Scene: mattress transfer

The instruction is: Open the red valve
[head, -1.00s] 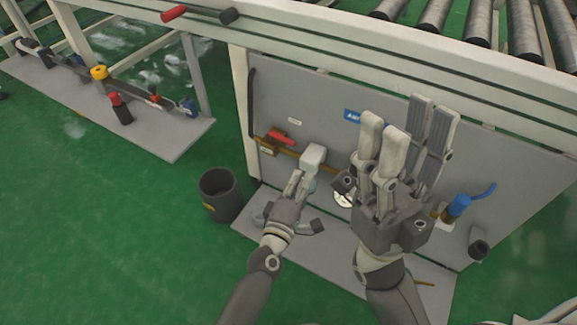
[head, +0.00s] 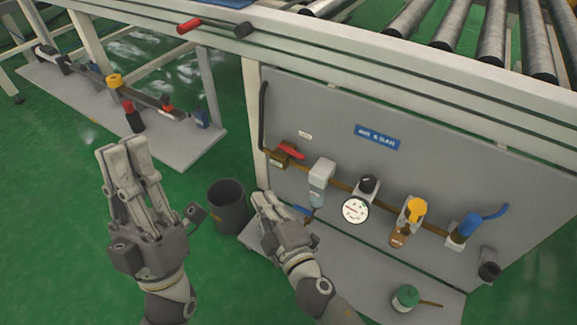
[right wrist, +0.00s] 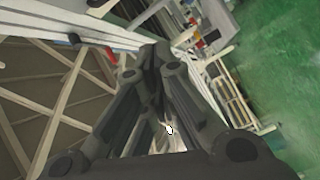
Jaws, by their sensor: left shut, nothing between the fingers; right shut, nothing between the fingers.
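The red valve handle (head: 290,152) lies along a brass valve body (head: 281,157) at the upper left of the grey panel, on the brown pipe. It is fully visible in the head view, and no gripper touches it. My right gripper (head: 266,200) is shut and empty, below and slightly left of the valve, in front of the panel's lower left part. My left gripper (head: 124,155) is shut and empty, well left of the panel, with its fingers pointing up. The right wrist view shows the right gripper's fingers (right wrist: 158,62) converging; I cannot make out the valve there.
A filter unit (head: 321,172), a gauge (head: 355,210), a yellow-topped part (head: 415,209) and a blue fitting (head: 469,225) follow rightward along the pipe. A dark bin (head: 229,206) stands left of the panel. A frame rail (head: 340,60) runs above.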

